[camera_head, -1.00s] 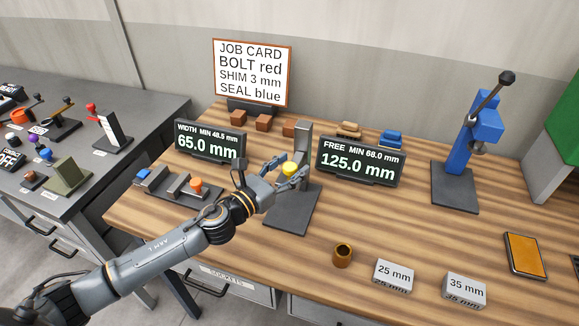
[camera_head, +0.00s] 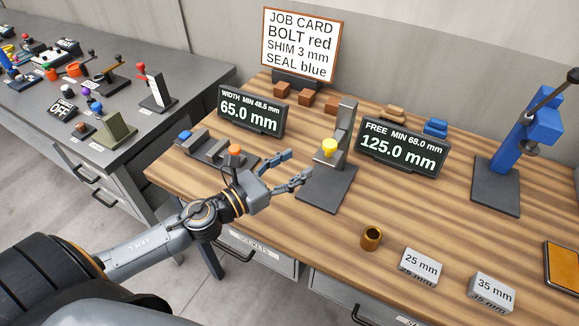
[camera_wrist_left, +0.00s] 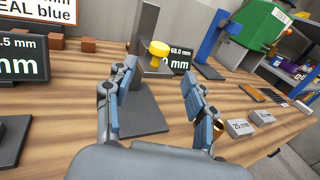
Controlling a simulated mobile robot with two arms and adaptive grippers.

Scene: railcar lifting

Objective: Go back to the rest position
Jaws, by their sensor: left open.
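My left gripper (camera_head: 297,168) is open and empty, in front of and to the left of the grey stand (camera_head: 325,187) with the yellow knob (camera_head: 330,147). In the left wrist view, my two blue-padded fingers (camera_wrist_left: 160,95) are spread apart, with the stand's dark base (camera_wrist_left: 143,115) beyond and between them. The yellow knob (camera_wrist_left: 159,48) sits on the stand's upright, clear of the fingers. My left arm reaches in from the lower left over the front edge of the table. My right gripper does not show in either view.
The wooden table (camera_head: 310,235) holds a width display (camera_head: 250,112), a free-length display (camera_head: 402,148), a brown cup (camera_head: 371,238), blocks marked 25 mm (camera_head: 420,264) and 35 mm (camera_head: 492,290), and a blue press (camera_head: 525,140). A grey side bench (camera_head: 190,75) stands at the left.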

